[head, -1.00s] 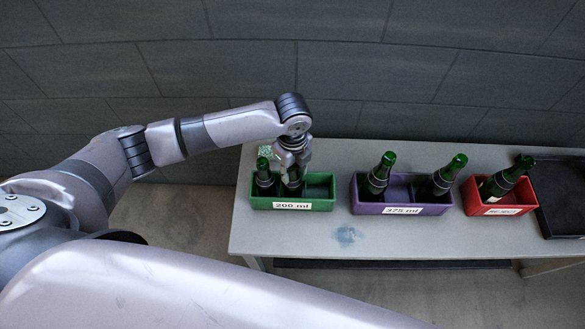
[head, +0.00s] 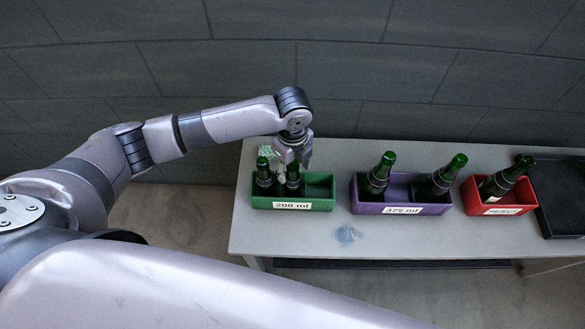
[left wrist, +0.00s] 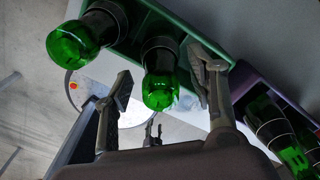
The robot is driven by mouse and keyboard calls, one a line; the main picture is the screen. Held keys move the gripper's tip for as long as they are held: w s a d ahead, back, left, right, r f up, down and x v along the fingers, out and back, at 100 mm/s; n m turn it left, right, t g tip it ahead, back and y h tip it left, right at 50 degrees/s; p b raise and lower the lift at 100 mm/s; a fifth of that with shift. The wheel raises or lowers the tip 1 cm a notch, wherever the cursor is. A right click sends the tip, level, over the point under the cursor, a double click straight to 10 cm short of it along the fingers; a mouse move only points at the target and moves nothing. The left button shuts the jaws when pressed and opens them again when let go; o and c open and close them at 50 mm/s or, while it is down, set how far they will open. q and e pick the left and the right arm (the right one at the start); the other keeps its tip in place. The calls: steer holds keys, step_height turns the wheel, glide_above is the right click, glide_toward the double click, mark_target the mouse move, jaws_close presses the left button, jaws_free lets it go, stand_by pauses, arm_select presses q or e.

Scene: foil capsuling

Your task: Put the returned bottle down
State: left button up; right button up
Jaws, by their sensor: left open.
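A green bottle (head: 293,180) with a dark neck stands in the middle compartment of the green crate labelled "200 ml" (head: 318,206). It also shows in the left wrist view (left wrist: 160,75), between the spread fingers. My left gripper (head: 293,160) is open just above this bottle's top. In the left wrist view the left gripper (left wrist: 160,100) has one finger on each side, apart from the bottle. Another green bottle (head: 264,180) stands in the crate's left compartment, close beside it. The crate's right compartment is empty. My right gripper cannot be made out.
A purple crate labelled "375 ml" (head: 402,209) holds two bottles, with a gap between them. A red crate (head: 497,210) holds one tilted-looking bottle. A black tray (head: 563,205) lies at the right.

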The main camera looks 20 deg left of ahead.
arm_select(q)
step_height(320, 180, up, 10)
steer(key=shift+r, duration=0.25)
steer(key=shift+f, duration=0.1)
stand_by(0.5)
